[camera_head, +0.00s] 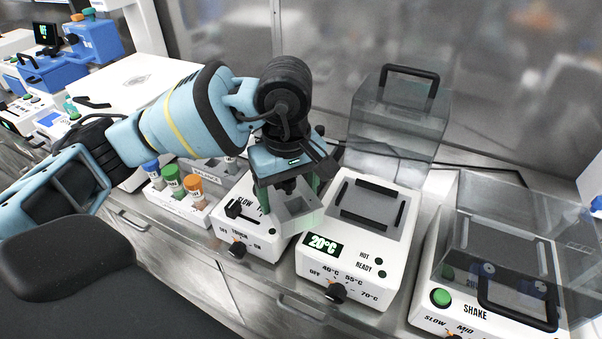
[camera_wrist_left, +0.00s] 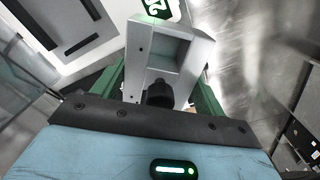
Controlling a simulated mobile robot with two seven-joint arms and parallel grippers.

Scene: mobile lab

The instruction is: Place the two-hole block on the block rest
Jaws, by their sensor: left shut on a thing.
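My left gripper (camera_head: 290,200) has green fingers and points down. It is shut on the grey two-hole block (camera_head: 296,207), which hangs in front of the vortex machine and beside the heater. I cannot clearly make out the block rest; a grey holder (camera_head: 205,172) partly shows behind the tube rack. My right gripper is not in view.
A shaker (camera_head: 425,300) with a clear cover stands right. A rack (camera_head: 180,207) holds colour-capped tubes.

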